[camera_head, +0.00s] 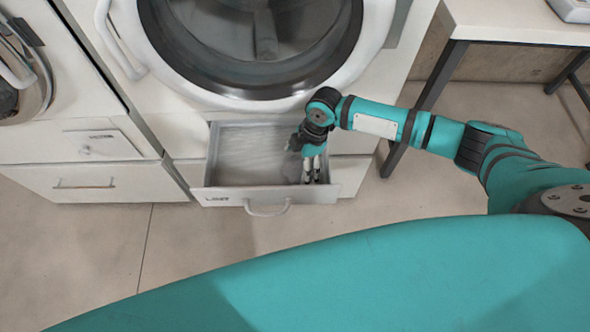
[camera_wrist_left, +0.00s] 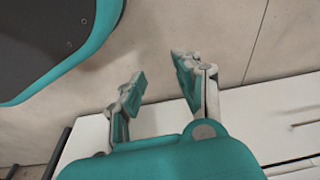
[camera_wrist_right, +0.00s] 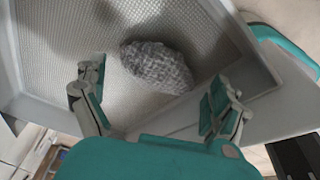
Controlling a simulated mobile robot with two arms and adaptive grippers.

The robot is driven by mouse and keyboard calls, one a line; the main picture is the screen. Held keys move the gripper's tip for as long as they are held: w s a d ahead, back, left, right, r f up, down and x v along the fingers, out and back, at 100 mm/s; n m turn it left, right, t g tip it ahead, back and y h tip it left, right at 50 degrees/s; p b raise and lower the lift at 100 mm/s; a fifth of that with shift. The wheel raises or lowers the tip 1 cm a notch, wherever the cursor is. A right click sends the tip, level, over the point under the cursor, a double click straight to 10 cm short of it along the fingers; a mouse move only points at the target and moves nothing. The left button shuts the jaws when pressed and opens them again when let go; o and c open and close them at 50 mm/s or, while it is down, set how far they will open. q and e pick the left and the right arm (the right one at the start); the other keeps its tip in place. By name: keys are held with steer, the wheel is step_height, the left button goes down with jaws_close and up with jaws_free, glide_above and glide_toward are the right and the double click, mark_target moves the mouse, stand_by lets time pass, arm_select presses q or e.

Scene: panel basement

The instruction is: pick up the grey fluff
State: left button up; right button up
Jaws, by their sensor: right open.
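The grey fluff (camera_wrist_right: 157,67) is a rounded, textured lump lying in the open lint drawer (camera_head: 230,195) under the washing machine. In the head view the fluff (camera_head: 294,143) is mostly hidden behind my right gripper (camera_head: 311,178). My right gripper reaches down into the right side of the drawer. In the right wrist view its fingers (camera_wrist_right: 158,100) are spread wide, and the fluff lies beyond and between them, not gripped. My left gripper (camera_wrist_left: 160,88) shows only in its own wrist view, with its fingers apart and nothing between them, above the floor.
The drawer's walls and front handle (camera_head: 267,209) surround my right gripper closely. The machine's round door (camera_head: 255,45) is above. A white table (camera_head: 515,22) with dark legs stands at the right. The tiled floor (camera_head: 120,235) in front is clear.

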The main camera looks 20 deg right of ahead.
steer(key=shift+a+f, duration=0.15)
steer(key=shift+f, duration=0.55)
steer(key=c, duration=0.4)
steer(key=shift+c, duration=0.2)
